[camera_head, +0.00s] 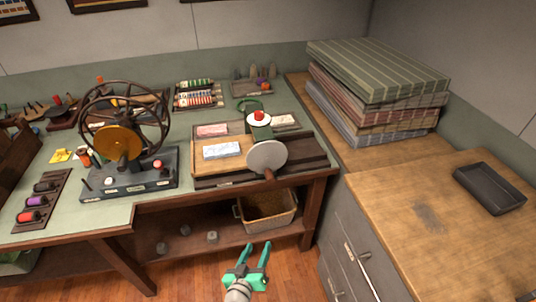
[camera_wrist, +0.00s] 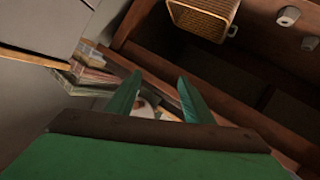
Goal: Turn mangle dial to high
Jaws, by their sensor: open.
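A machine with a large pale round disc (camera_head: 267,157) and a wooden crank knob stands at the right end of the green-topped workbench, and I take it to be the mangle. On its top is a small white dial (camera_head: 259,119) with a red knob. The setting marks are too small to read. My gripper (camera_head: 257,246) is open and empty, low in front of the bench and well apart from the dial. In the wrist view its two green fingers (camera_wrist: 154,85) are spread. A small whitish round thing between them is partly hidden, and I cannot tell what it is.
A spoked-wheel machine (camera_head: 123,150) stands on the bench at left. A basket (camera_head: 266,210) sits on the lower shelf, also in the wrist view (camera_wrist: 205,15). Folded striped cloths (camera_head: 380,70) are stacked at right, above a wooden counter (camera_head: 400,215) with a dark tray (camera_head: 489,188).

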